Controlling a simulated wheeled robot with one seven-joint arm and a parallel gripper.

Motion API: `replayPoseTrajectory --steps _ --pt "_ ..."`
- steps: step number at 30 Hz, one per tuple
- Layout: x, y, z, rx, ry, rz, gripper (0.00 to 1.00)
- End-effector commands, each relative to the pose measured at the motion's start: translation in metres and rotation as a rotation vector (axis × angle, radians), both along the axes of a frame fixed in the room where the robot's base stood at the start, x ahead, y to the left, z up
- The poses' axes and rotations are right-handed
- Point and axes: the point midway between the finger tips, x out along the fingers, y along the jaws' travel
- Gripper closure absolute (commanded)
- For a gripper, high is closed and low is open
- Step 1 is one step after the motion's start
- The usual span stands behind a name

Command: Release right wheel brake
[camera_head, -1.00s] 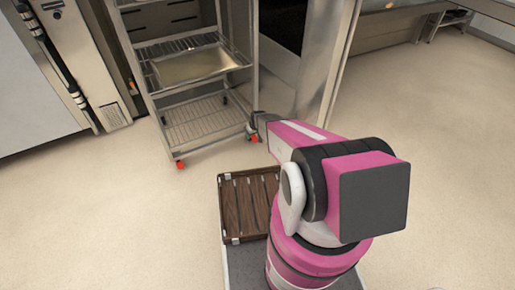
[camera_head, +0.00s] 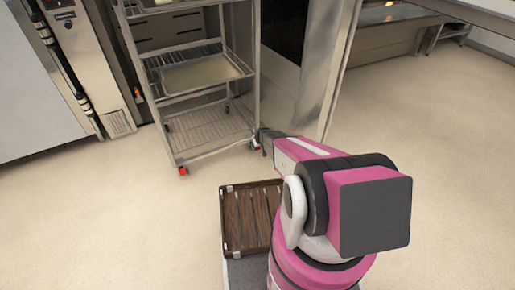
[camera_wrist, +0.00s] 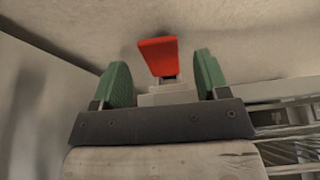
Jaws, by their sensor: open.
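The right wheel brake is a red pedal (camera_wrist: 158,56) in the wrist view. It also shows in the head view as a small red spot (camera_head: 257,144) at the rack's front right foot. My gripper (camera_wrist: 160,82) is open, with one green finger on each side of the red pedal and visible gaps between. I cannot tell whether either finger touches it. In the head view my gripper (camera_head: 266,140) is at the rack's right foot, partly hidden by my arm. The wheeled rack (camera_head: 195,125) stands upright on the floor.
Another red brake (camera_head: 183,170) is on the rack's front left wheel. A metal tray (camera_head: 200,75) lies on a rack shelf. Ovens (camera_head: 95,60) stand at the left, and a steel post (camera_head: 330,70) is right of the rack. The floor (camera_head: 100,220) in front is clear.

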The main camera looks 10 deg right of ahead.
Motion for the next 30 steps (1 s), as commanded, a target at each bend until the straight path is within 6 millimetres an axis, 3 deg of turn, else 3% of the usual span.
replayPoseTrajectory --steps 4,13,19,30 --pt "0.007 0.002 -0.0146 0.0 -0.001 0.0 0.32" --pt "0.0068 0.0023 -0.0164 0.0 -0.001 0.0 0.32" --pt "0.0067 0.0022 -0.0163 0.0 -0.001 0.0 0.97" --pt "0.013 0.0046 -0.0076 -0.044 0.139 0.004 1.0"
